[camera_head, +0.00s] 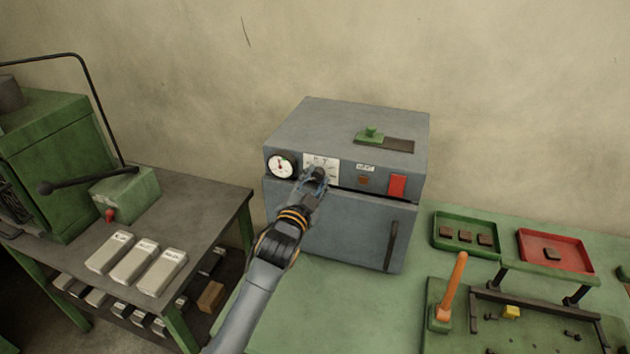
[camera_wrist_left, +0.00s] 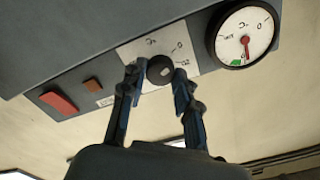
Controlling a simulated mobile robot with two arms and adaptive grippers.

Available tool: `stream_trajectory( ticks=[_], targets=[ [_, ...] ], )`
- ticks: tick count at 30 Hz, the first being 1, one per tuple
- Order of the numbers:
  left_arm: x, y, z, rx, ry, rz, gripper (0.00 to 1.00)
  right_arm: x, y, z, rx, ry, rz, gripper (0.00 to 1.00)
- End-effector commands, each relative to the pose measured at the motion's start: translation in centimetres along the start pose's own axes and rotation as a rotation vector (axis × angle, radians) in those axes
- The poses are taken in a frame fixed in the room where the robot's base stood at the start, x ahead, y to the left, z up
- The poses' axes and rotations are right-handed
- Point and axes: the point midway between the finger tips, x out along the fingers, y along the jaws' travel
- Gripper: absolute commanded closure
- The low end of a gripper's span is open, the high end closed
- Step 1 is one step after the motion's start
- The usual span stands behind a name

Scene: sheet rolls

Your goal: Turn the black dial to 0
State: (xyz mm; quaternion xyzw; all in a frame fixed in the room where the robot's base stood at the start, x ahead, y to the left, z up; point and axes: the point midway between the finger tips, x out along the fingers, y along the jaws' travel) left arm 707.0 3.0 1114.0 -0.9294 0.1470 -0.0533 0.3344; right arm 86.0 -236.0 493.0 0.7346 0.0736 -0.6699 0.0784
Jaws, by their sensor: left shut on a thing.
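The black dial (camera_wrist_left: 160,70) sits on a white scale plate on the front of a grey oven-like box (camera_head: 335,225). My left gripper (camera_head: 318,178) reaches up to the dial, and its fingers are closed on the dial's sides; in the left wrist view the fingers (camera_wrist_left: 157,78) stand either side of it. The scale plate (camera_head: 322,160) has marks around the dial, with a 0 among them. Which mark the dial points to is too small to tell. In the head view the gripper hides much of the dial. My right gripper is not in view.
A round gauge (camera_head: 281,166) is left of the dial, and a red switch (camera_head: 397,186) is right. A dark door handle (camera_head: 391,246) is below. A green tray (camera_head: 466,251), a red tray (camera_head: 591,268) and an orange-handled lever (camera_head: 453,285) stand at right.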

Motion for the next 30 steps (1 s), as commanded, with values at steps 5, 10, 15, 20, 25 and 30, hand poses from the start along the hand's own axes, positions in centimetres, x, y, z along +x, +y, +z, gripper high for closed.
stream_trajectory(
  ticks=[5,10,15,20,25,30],
  targets=[
    [0.0,0.1,0.1,-0.002,-0.003,0.002,0.63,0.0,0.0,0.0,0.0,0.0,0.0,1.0],
    [0.0,0.1,0.1,-0.001,-0.002,0.001,0.46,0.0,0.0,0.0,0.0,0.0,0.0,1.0],
    [0.0,0.0,0.1,0.0,-0.001,0.001,0.46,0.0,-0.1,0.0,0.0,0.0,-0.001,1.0],
    [-0.6,0.1,0.1,0.001,-0.001,0.001,0.46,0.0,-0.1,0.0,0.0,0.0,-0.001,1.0],
    [-2.8,0.1,0.2,0.001,-0.002,0.001,0.46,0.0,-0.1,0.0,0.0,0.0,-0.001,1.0],
    [-6.1,0.1,0.2,0.0,-0.002,0.001,0.46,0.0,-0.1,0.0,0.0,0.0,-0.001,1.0]
  ],
)
